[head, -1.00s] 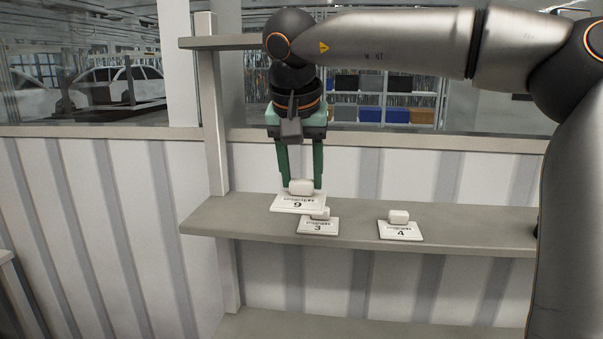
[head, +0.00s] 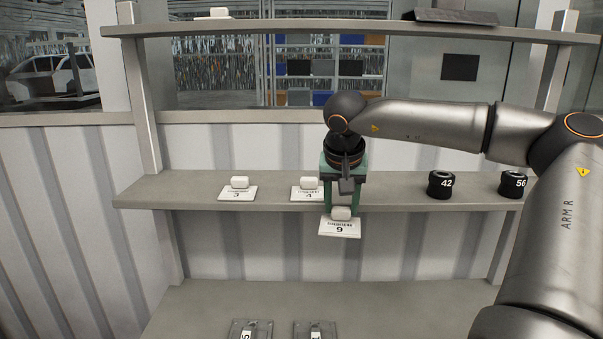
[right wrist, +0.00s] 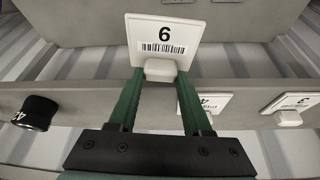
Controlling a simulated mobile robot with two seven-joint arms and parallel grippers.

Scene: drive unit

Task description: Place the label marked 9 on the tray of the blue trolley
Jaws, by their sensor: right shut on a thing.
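The label marked 9 (head: 340,229) is a white plate with a barcode and a white block on it. My right gripper (head: 342,210) is shut on that block and holds the label in front of the middle shelf, clear of its front edge. In the right wrist view the label (right wrist: 163,35) shows face on, with its block (right wrist: 160,70) between the green fingertips (right wrist: 160,72). The blue trolley and its tray are not in view. My left gripper is not in view.
On the middle shelf (head: 400,190) stand label 3 (head: 238,192), label 4 (head: 305,191) and black cylinders marked 42 (head: 440,186) and 56 (head: 513,184). The lower shelf (head: 210,298) holds metal plates (head: 251,329). The upper shelf (head: 300,30) carries a white block and a dark panel (head: 456,17).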

